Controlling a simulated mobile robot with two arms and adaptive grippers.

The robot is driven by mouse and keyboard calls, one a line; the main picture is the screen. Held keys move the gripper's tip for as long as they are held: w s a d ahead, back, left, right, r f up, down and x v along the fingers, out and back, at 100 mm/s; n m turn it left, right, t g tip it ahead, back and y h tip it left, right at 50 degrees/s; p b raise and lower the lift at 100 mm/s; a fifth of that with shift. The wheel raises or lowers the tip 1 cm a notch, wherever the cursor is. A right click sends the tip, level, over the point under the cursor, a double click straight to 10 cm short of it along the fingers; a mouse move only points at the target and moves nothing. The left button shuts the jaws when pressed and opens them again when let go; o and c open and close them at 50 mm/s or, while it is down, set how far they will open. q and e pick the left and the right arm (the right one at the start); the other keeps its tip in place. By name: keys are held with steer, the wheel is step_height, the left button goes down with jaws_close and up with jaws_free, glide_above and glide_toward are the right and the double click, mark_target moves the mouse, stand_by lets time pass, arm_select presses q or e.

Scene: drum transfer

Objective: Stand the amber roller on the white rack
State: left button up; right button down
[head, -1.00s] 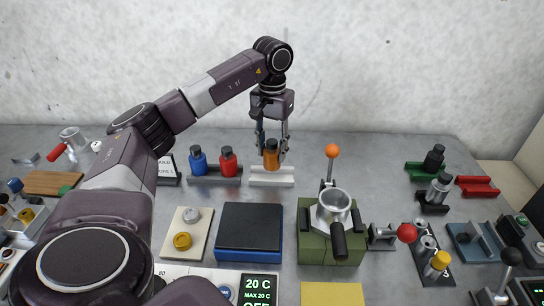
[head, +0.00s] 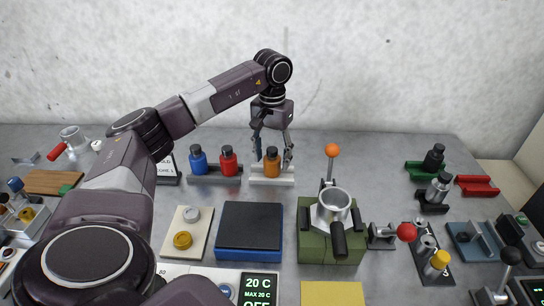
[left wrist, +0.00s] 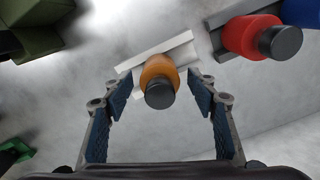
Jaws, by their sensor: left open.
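The amber roller (head: 272,163) with its black cap stands upright on the white rack (head: 285,180) at the back of the table. My left gripper (head: 271,155) is just above and around it, fingers spread. In the left wrist view the amber roller (left wrist: 159,80) stands on the white rack (left wrist: 180,48), between the open fingertips of my left gripper (left wrist: 165,85), with a gap on each side. My right gripper is not in view.
A dark rack (head: 205,178) with a blue roller (head: 198,160) and a red roller (head: 229,161) stands just left of the white rack. A green block (head: 318,250) with an orange-knobbed lever (head: 332,151) stands to the front right.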

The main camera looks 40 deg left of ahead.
arm_select(q)
step_height(320, 180, up, 12)
steer(key=shift+r, duration=0.2)
stand_by(0.7)
